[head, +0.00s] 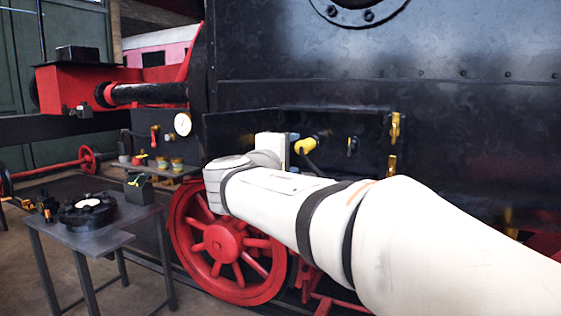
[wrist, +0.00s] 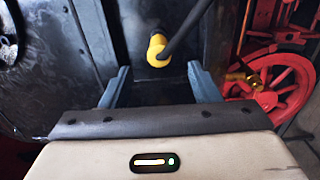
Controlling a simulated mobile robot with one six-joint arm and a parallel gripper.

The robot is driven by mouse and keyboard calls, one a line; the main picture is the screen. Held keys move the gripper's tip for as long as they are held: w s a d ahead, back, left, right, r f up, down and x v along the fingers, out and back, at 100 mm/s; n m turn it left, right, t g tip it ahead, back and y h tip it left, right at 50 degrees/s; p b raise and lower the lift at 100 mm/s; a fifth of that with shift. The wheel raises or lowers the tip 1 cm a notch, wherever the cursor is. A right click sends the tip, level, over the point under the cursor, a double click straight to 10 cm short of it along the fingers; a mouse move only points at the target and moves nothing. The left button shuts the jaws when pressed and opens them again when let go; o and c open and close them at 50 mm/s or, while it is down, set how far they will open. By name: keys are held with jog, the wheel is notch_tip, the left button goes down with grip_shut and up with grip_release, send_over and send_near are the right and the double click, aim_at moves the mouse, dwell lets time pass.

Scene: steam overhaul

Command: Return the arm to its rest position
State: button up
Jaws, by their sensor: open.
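My arm (head: 290,205) reaches from the lower right of the head view to the black locomotive's side. In the wrist view my gripper (wrist: 160,80) is open, with its two grey fingers wide apart and nothing between them. A yellow plug-like part (wrist: 158,50) with a black cable lies just beyond the fingertips, apart from them. It also shows in the head view (head: 306,146), right beside the wrist. My fingers are hard to make out in the head view.
The locomotive's dark side (head: 390,60) fills the right, with brass fittings (head: 395,130). A red spoked wheel (head: 222,245) is below my arm. A small shelf (head: 165,173) holds jars beneath a gauge (head: 183,124). A grey table (head: 95,240) with dark parts stands at left.

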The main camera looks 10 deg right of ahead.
jog(key=s+d+f+m+g+y, duration=0.25)
jog(key=s+f+g, duration=0.2)
jog(key=f, duration=0.45)
jog(key=s+d+f+m+g+y, duration=0.1)
jog(key=s+d+f+m+g, duration=0.2)
jog(key=s+f, duration=0.45)
jog(key=s+a+f+m+g+y, duration=0.2)
jog(key=s+f, duration=0.4)
jog(key=f, duration=0.3)
jog(key=s+a+f+m+g+y, duration=0.2)
jog(key=s+f+m+y, duration=0.1)
jog(key=s+f+y, duration=0.2)
notch_tip(320, 180, down, 4)
jog(key=shift+s+a+r, duration=0.15)
jog(key=shift+s, duration=0.8)
